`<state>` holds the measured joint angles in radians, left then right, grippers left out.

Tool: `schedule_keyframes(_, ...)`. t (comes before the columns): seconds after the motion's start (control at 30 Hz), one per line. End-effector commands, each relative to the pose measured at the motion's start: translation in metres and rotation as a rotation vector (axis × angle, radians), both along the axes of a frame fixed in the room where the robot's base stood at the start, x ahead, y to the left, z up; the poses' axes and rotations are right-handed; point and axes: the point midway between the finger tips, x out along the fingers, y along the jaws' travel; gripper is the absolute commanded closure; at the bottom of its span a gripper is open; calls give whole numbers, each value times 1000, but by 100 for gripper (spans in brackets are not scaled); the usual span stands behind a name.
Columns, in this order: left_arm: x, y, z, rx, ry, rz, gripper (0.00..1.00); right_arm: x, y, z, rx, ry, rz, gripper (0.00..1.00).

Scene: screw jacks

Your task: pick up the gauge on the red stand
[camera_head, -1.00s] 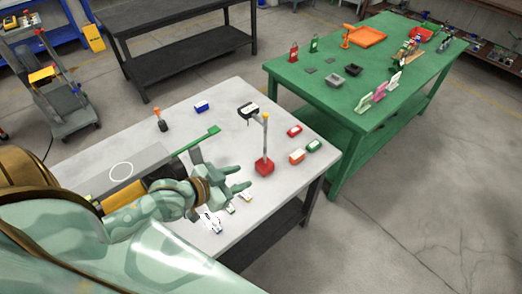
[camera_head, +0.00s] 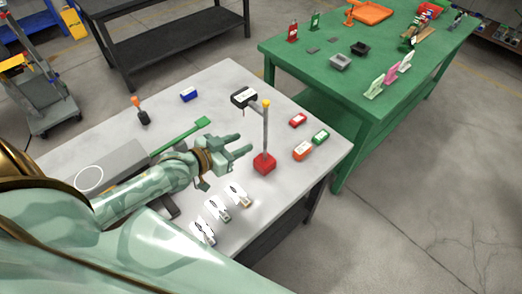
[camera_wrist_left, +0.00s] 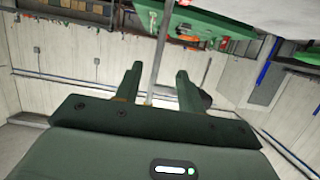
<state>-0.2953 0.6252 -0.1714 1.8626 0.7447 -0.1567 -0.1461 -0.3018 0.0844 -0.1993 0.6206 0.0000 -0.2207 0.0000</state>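The gauge (camera_head: 244,96), dark with a white face, sits on a short arm near the top of a grey post (camera_head: 266,128). The post has a yellow cap and rises from a red base (camera_head: 264,164) on the grey table. My left gripper (camera_head: 243,143) is open and empty, just left of the post and below the gauge. In the left wrist view, the post (camera_wrist_left: 160,55) shows between the two spread fingers (camera_wrist_left: 158,80). A dark shape beside the right finger there is too hidden to identify. My right gripper is not in view.
Several white-topped pieces (camera_head: 218,209) lie in front. A green table (camera_head: 320,80) stands behind.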

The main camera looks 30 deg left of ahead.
Motion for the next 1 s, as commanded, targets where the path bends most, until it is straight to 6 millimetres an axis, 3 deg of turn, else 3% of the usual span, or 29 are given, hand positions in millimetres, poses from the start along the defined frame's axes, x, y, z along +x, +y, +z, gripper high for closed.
schedule_keyframes(0.1, 27, -9, -9, 0, -3, 1, 61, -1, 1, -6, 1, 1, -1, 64)
schedule_keyframes(0.2, 41, -14, -14, -1, -2, 1, 61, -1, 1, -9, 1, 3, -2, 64)
schedule_keyframes(0.37, 52, -18, -17, 1, 0, 0, 61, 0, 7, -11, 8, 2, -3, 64)
schedule_keyframes(0.63, 89, -31, -31, -1, -1, 1, 61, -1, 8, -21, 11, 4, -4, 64)
schedule_keyframes(0.97, 97, -34, -32, 2, 1, -1, 61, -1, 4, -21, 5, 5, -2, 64)
schedule_keyframes(1.0, 97, -34, -32, 2, 0, -1, 72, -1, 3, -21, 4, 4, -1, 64)
